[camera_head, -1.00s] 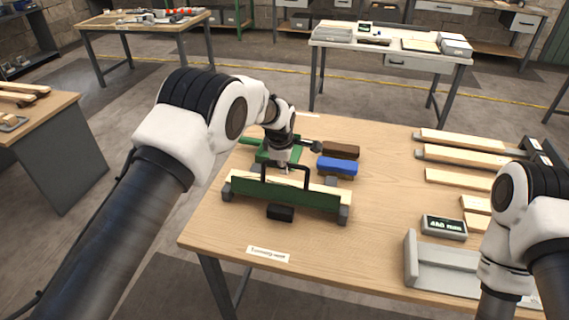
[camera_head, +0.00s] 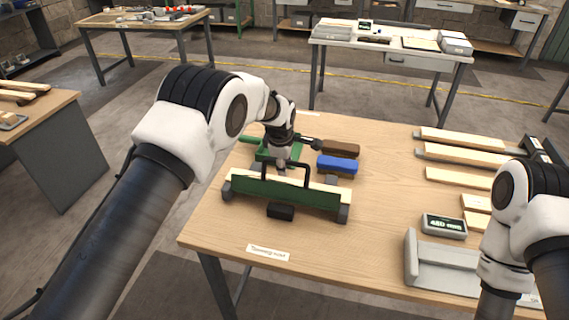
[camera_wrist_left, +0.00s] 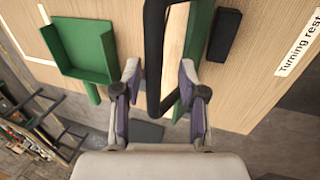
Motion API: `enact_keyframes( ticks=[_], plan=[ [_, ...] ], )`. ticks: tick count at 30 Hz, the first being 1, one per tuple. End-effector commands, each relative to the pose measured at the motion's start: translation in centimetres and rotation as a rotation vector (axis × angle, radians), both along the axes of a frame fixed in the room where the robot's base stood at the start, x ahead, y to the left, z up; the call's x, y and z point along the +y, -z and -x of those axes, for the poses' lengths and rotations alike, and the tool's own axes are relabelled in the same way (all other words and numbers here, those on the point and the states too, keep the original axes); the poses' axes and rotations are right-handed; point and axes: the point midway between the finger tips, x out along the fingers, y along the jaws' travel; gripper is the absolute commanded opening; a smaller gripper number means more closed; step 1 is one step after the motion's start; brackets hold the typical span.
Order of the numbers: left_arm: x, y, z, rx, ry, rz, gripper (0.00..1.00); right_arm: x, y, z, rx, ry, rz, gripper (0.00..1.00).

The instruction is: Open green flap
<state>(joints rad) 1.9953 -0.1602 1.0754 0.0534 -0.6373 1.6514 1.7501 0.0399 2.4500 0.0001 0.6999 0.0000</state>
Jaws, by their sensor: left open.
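The green flap (camera_head: 285,194) is a long upright panel along the front of a fixture on the wooden table. Its black bar handle (camera_head: 286,171) rises above its top edge. In the left wrist view the flap (camera_wrist_left: 191,58) is seen edge-on, and the handle (camera_wrist_left: 154,52) lies between my fingers. My left gripper (camera_wrist_left: 158,78) is open, with gaps visible on both sides of the handle. In the head view this gripper (camera_head: 281,166) is small and partly hidden behind the handle. My right arm enters at the right edge, with its gripper out of view.
A small black block (camera_head: 281,211) lies in front of the flap. Wooden strips (camera_head: 462,157) and a grey holder (camera_head: 440,270) occupy the right. The table's front middle is clear.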

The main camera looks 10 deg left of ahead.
Motion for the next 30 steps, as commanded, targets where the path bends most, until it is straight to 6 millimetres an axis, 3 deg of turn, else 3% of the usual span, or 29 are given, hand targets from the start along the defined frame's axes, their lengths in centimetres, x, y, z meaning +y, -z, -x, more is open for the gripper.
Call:
enact_keyframes(
  ticks=[15,20,30],
  plan=[
    [0.1,-10.4,2.9,-0.002,0.0,0.0,0.41,0.0,0.0,0.0,0.0,0.0,0.0,0.4],
    [0.1,-11.3,3.3,0.001,0.0,0.0,0.41,0.0,0.0,0.0,0.0,0.0,0.0,0.4],
    [0.1,-11.3,3.2,0.0,0.0,0.0,0.41,0.0,0.0,0.0,0.0,0.0,0.0,0.4]
  ],
)
